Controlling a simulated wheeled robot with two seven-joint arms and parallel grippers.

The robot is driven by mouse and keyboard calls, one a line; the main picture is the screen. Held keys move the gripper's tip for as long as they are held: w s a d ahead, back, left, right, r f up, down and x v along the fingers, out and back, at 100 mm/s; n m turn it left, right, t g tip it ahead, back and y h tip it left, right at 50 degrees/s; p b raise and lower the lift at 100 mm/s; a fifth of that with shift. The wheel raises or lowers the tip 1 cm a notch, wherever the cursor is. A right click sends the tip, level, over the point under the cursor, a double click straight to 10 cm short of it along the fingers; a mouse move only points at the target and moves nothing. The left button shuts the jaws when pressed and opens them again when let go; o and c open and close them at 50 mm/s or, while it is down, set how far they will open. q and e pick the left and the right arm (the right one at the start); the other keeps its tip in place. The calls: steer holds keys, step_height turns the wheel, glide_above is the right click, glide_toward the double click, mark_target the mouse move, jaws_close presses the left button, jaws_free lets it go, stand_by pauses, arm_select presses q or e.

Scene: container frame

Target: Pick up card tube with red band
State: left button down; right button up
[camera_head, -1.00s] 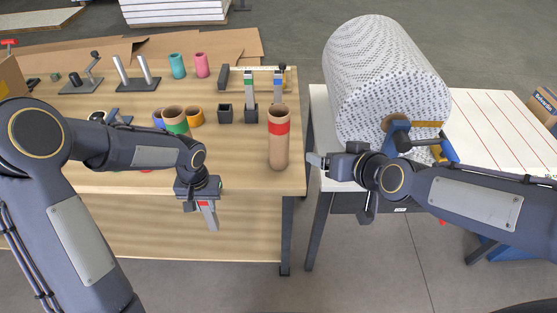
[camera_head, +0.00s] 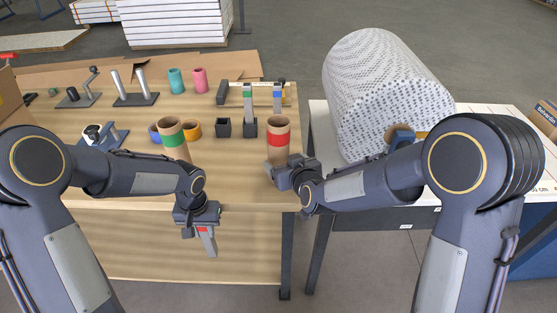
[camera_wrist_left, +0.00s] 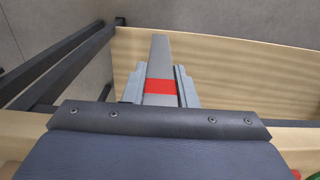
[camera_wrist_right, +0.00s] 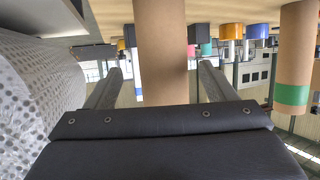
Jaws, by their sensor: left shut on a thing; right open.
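The card tube with red band (camera_head: 278,148) stands upright near the right front corner of the wooden workbench. My right gripper (camera_head: 281,170) is at its lower part and open. In the right wrist view the brown tube (camera_wrist_right: 162,45) rises between the two spread fingers, with a gap visible on each side; its red band is out of that view. My left gripper (camera_head: 200,227) hangs in front of the bench edge, shut on a grey bar with a red band (camera_wrist_left: 160,87). The bar also shows below the gripper in the head view (camera_head: 208,243).
A card tube with green band (camera_head: 174,143) stands to the left, behind my left forearm. Grey clamps (camera_head: 248,108), a black square cup (camera_head: 223,127) and small coloured rings stand behind the tubes. A large patterned roll (camera_head: 385,90) lies on the white table at right.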

mark_target(282, 162)
steer(key=x, duration=0.2)
steer(key=p+x, duration=0.1)
steer(key=x, duration=0.2)
steer(key=shift+s+a+f, duration=0.1)
steer(key=shift+a+f, duration=0.05)
steer(key=shift+f, duration=0.25)
steer(key=c, duration=1.2)
steer(key=shift+r, duration=0.1)
